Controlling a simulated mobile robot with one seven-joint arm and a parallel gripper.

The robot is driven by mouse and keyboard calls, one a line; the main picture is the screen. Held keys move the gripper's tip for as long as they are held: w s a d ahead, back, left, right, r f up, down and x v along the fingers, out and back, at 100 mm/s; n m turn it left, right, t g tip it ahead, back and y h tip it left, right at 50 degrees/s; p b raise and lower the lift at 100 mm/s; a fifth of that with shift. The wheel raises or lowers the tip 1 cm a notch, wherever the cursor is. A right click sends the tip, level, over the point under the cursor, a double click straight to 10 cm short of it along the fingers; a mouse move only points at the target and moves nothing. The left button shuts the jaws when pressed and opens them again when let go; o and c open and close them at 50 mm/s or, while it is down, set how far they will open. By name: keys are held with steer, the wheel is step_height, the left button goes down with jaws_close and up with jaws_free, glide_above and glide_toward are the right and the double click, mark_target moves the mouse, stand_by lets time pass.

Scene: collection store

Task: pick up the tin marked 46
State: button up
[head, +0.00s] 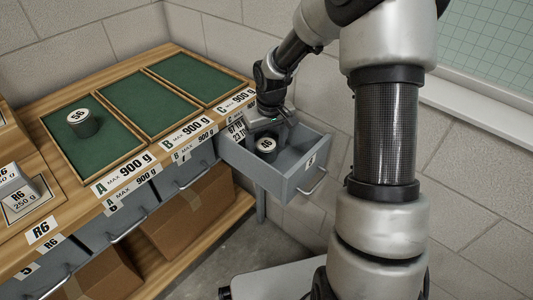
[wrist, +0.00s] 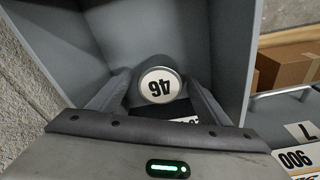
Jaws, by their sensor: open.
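The tin marked 46 (head: 266,146) is a small dark tin with a white lid label. It stands in the open grey drawer (head: 285,185) at the right end of the bench. In the wrist view the tin (wrist: 160,86) shows its label upside down. My gripper (head: 264,126) reaches down into the drawer at the tin. In the wrist view my gripper (wrist: 159,82) is open, with one finger on each side of the tin. I cannot tell whether either finger touches it. The tin's lower part is mostly hidden.
Drawer walls surround my gripper closely. A second dark tin (head: 84,123), apparently marked 56, stands on green tray A (head: 58,149). Trays B (head: 138,117) and C (head: 180,83) are empty. Cardboard boxes (head: 190,215) sit on the lower shelf. A block wall (head: 300,85) stands behind.

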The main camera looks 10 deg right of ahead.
steer(key=c, duration=1.2)
